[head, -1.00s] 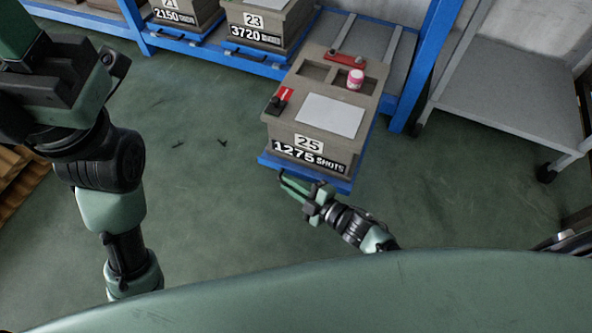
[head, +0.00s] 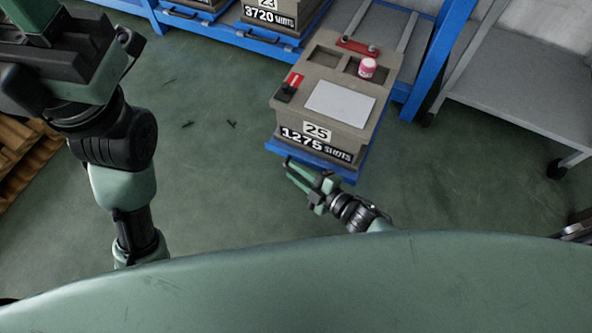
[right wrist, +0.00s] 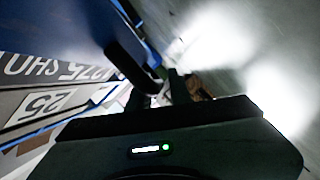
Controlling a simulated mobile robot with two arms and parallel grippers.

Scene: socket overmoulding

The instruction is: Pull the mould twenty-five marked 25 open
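The mould marked 25 (head: 324,116) is a grey-brown block with a white plate on top and "1275 SHOTS" on its front. It sits on a blue pull-out tray (head: 350,176) that stands out from the rack towards me. My right gripper (head: 291,170) is at the tray's front edge, below the label. In the right wrist view the tray's dark handle (right wrist: 135,50) runs down to the fingers, and the gripper appears shut on it; the contact is partly hidden. The label also shows there (right wrist: 45,103).
The blue rack (head: 432,60) holds another mould marked 23 (head: 275,12) to the left. A grey wheeled cart (head: 530,90) stands at the right. A wooden pallet (head: 20,150) lies at the far left. The green floor around the tray is clear except for small dark marks.

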